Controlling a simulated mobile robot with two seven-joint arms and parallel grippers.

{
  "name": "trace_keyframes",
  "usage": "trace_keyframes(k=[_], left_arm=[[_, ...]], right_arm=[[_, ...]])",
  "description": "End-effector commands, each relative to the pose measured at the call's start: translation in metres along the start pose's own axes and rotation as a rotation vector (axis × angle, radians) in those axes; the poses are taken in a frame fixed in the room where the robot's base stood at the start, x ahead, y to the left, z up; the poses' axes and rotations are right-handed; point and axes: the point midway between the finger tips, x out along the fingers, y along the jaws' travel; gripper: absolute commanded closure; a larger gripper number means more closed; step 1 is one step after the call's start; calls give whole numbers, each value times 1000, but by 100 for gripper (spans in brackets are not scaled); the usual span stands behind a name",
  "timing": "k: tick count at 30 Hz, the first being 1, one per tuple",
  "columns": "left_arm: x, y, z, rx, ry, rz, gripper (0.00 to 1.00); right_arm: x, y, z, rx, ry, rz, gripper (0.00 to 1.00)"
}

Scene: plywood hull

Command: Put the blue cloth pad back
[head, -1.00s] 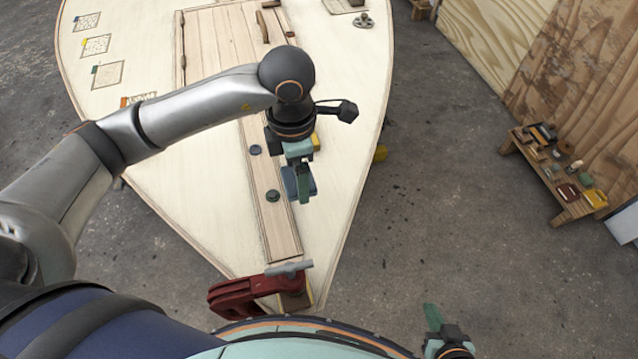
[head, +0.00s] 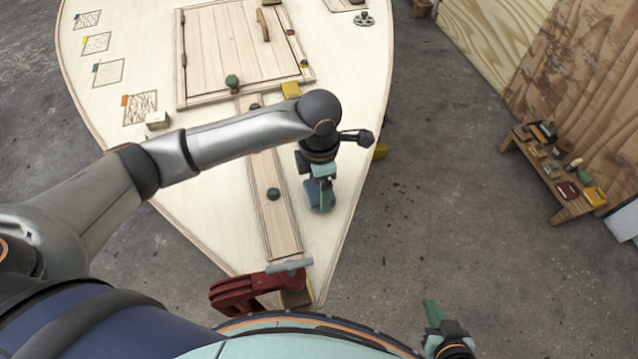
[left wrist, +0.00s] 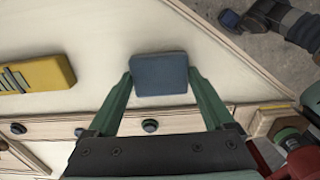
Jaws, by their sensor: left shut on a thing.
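The blue cloth pad (head: 319,196) is a small blue-grey block, held over the pale plywood hull deck right of the centre plank. My left gripper (head: 321,183) points down and is shut on it. In the left wrist view the pad (left wrist: 160,74) sits between the two green fingertips, over bare deck. I cannot tell whether its underside touches the deck. My right gripper (head: 432,316) shows at the bottom right of the head view, away from the hull; its jaw state is unclear.
A yellow block (head: 292,89) lies by the hatch (head: 228,55). Several drawn rectangles (head: 108,72) mark the deck's left side; a pale block (head: 157,120) sits by the lowest. A red clamp (head: 245,293) grips the hull tip. A bench (head: 560,180) with several items stands right.

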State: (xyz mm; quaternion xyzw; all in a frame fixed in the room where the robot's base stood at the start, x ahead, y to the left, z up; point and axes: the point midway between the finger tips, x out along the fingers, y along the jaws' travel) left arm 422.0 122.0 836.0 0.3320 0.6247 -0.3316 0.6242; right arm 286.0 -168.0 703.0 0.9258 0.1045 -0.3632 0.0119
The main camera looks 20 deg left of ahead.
Motion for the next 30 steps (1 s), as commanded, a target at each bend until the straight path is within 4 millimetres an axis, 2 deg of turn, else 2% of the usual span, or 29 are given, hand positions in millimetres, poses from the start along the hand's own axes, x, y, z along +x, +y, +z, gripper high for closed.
trace_keyframes(k=[2,3,6,17,20,30], left_arm=[[4,0,0,0,0,0,66],[3,0,0,0,0,0,12],[2,0,0,0,0,0,0],[-4,0,0,0,-1,1,0],[-19,1,1,1,-4,4,0],[-91,1,1,0,-4,4,0]], right_arm=[[3,0,3,0,1,0,100],[2,0,2,0,1,0,100],[2,0,1,0,1,0,100],[-1,0,-3,0,2,0,100],[1,0,-1,0,3,0,100],[4,0,3,-1,3,0,100]])
